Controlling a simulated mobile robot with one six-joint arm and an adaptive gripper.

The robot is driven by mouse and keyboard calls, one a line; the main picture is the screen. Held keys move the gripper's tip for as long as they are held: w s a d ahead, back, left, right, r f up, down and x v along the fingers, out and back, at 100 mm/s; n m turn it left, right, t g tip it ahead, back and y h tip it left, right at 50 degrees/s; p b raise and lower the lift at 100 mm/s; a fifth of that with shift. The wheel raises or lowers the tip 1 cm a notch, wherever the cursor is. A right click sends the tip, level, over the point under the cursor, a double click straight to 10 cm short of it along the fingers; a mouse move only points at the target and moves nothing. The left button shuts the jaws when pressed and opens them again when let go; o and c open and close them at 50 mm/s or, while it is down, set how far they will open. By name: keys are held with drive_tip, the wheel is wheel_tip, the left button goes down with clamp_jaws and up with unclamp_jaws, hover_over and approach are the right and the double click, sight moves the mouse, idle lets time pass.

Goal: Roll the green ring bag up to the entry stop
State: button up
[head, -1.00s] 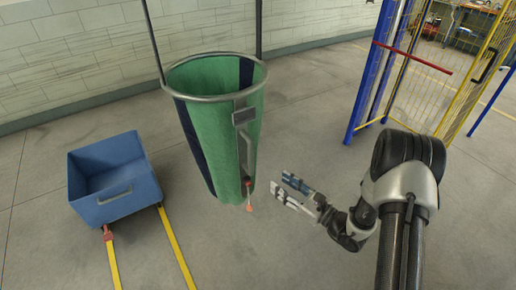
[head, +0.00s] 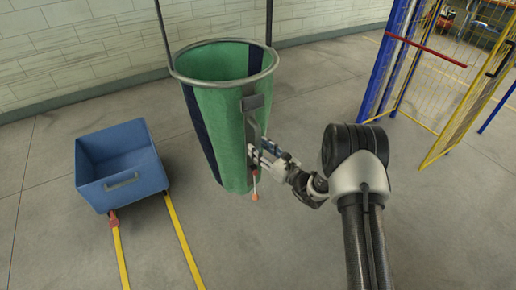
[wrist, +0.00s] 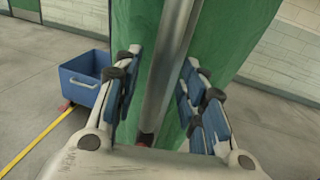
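The green ring bag (head: 222,115), with a dark blue stripe and a grey metal rim, hangs from two dark uprights in the head view. A grey handle bar (head: 251,130) runs down its front, and a red-tipped pull (head: 255,196) hangs low. My gripper (head: 266,154) is at the lower part of this bar. In the wrist view the bar (wrist: 172,70) passes between the open blue-padded fingers (wrist: 160,88), with the green cloth (wrist: 240,30) behind. Gaps show beside the bar. I cannot tell which thing is the entry stop.
A blue bin (head: 122,172) stands at left by two yellow rails (head: 183,240), with a red block (head: 113,219) at one rail's end. A blue and yellow mesh gate (head: 440,85) with a red bar (head: 425,49) stands at right.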

drive_tip(key=shift+x, duration=0.8)
drive_tip(key=shift+c, duration=0.3)
clamp_jaws()
